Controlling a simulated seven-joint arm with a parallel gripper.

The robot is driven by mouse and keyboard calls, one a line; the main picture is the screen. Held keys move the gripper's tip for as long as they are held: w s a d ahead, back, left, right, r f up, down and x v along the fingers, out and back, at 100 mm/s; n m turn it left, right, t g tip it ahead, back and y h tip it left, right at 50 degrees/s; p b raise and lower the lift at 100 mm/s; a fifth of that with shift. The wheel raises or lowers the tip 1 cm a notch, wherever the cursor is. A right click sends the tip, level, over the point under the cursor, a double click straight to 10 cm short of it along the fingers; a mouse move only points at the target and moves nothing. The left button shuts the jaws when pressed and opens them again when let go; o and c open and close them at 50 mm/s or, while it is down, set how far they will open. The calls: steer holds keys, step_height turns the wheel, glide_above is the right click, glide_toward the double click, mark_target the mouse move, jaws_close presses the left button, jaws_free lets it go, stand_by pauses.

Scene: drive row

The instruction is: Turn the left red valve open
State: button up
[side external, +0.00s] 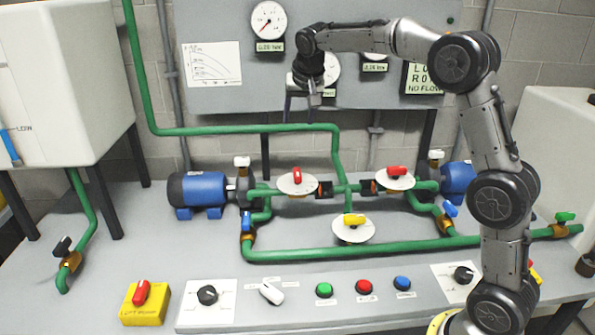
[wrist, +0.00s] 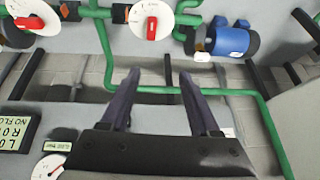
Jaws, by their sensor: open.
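The left red valve (side external: 297,176) has a red handle over a round white dial on the green pipe, right of the left blue motor. Its handle stands crosswise to the pipe. In the wrist view, which looks upside down, this valve (wrist: 151,27) is at the top middle, beyond the fingers. My gripper (side external: 314,98) is high above and behind the valve, in front of the grey gauge panel, and touches no valve. In the wrist view my gripper (wrist: 157,88) has its two dark fingers spread, with nothing between them.
A second red valve (side external: 395,170) is to the right and a yellow valve (side external: 354,219) in front. The left blue motor (side external: 197,188) sits beside the left valve. A green pipe (side external: 250,129) runs along the wall below my gripper. Buttons and knobs line the front.

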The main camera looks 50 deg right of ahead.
steer(key=g, duration=0.2)
glide_toward(297, 172)
steer(key=x, duration=0.9)
steer(key=shift+d, duration=0.15)
jaws_close()
